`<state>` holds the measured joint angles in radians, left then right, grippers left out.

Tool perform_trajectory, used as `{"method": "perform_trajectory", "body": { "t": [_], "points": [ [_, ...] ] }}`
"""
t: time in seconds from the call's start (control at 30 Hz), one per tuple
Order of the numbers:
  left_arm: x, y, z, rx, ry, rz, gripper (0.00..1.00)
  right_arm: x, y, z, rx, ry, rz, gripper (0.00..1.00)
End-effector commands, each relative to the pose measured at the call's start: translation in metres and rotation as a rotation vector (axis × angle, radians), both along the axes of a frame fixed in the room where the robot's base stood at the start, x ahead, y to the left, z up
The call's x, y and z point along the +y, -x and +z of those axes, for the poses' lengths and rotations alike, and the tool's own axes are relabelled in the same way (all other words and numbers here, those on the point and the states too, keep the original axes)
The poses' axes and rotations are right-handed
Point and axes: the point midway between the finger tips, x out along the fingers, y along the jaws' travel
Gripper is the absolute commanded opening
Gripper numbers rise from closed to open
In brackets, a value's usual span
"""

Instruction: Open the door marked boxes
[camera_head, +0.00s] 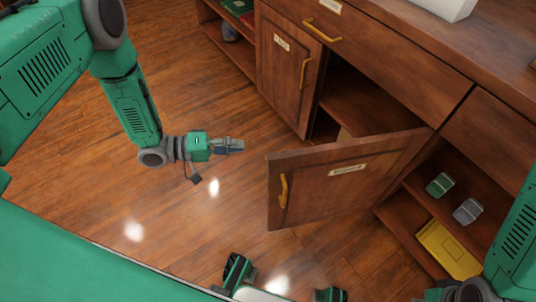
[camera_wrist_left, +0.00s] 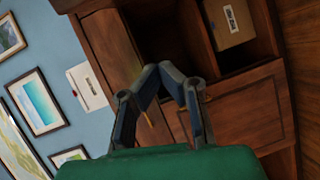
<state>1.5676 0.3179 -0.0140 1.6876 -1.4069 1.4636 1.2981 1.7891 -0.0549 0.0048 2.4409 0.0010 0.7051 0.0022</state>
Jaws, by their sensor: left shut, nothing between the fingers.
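A wooden cabinet door with a pale label (camera_head: 347,170) and a yellow handle (camera_head: 284,190) stands swung well out from the low cabinet in the head view. Its label is too small to read surely. A second labelled door (camera_head: 283,70), to its left, looks closed, with a yellow handle (camera_head: 305,72). My left gripper (camera_head: 238,146) is shut and empty, left of the swung-out door and apart from it. Its fingers (camera_wrist_left: 161,75) meet in the left wrist view. My right wrist shows at the bottom right edge; its fingers cannot be made out.
A drawer (camera_head: 330,22) sits above the doors. Open shelves at right hold a green item (camera_head: 440,184), a grey item (camera_head: 467,211) and a yellow item (camera_head: 448,248). A labelled box (camera_wrist_left: 229,22) shows in the wrist view. The wooden floor (camera_head: 215,105) around my left gripper is clear.

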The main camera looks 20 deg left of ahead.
Motion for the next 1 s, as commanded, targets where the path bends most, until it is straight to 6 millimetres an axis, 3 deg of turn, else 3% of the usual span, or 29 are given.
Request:
{"method": "perform_trajectory", "body": {
  "t": [0.2, 0.37, 0.83, 1.0],
  "points": [
    [0.021, 0.013, 0.017, 0.076, 0.170, -0.156, 0.00, 0.000, 0.000, 0.001, 0.000, 0.000, 0.000, 0.00],
    [0.015, 0.014, 0.019, 0.091, 0.190, -0.181, 0.00, 0.000, 0.000, -0.001, 0.000, 0.000, -0.001, 0.00],
    [-0.072, -0.012, 0.017, 0.089, 0.190, -0.180, 0.00, 0.000, 0.000, -0.023, 0.000, 0.000, 0.000, 0.00],
    [-0.085, 0.010, 0.018, 0.093, 0.189, -0.178, 0.00, 0.000, 0.000, -0.027, 0.000, 0.000, 0.000, 0.00]
  ]
}}
